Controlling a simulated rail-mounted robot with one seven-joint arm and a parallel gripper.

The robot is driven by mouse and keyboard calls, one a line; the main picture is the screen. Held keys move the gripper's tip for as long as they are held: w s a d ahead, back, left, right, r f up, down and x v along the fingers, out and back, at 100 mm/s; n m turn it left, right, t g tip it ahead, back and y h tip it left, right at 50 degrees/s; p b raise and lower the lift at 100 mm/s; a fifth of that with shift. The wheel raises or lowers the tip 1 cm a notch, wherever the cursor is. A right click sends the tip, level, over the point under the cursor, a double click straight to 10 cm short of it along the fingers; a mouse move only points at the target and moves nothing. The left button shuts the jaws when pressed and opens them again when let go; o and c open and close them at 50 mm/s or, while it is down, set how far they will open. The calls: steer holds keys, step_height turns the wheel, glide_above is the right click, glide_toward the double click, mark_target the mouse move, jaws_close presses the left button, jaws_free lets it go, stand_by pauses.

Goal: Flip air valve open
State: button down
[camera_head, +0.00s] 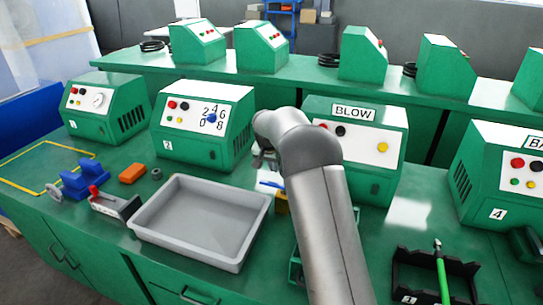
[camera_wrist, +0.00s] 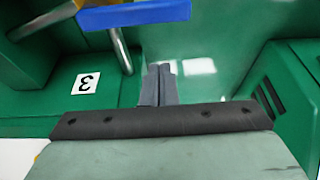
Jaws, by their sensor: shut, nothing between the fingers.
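The air valve seems to be the part with the blue lever (camera_wrist: 135,14) at the top of the wrist view, with metal pipe pieces and a bit of yellow beside it. In the head view a blue and yellow part (camera_head: 272,185) shows beside the grey tray, partly hidden by my arm. My gripper (camera_wrist: 160,70) is shut and empty in the wrist view; its fingertips are below the blue lever in the picture, apart from it. In the head view my gripper (camera_head: 265,162) is partly hidden behind my wrist, in front of the BLOW machine.
The green BLOW machine (camera_head: 360,125) stands behind my arm. A black holder with a green-handled tool (camera_head: 442,275) is at right. A "3" label (camera_wrist: 86,84) lies near the valve.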

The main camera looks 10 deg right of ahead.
steer(key=shift+s+a+f+p, duration=0.2)
steer(key=shift+s+a, duration=0.1)
steer(key=shift+s, duration=0.2)
steer(key=shift+s+a+f+p, duration=0.1)
steer(key=shift+s+a+f, duration=0.2)
steer(key=shift+s, duration=0.25)
steer(key=shift+s+a+f+p, duration=0.15)
steer(key=shift+s+a, duration=0.15)
steer(key=shift+s, duration=0.2)
steer(key=shift+a, duration=0.1)
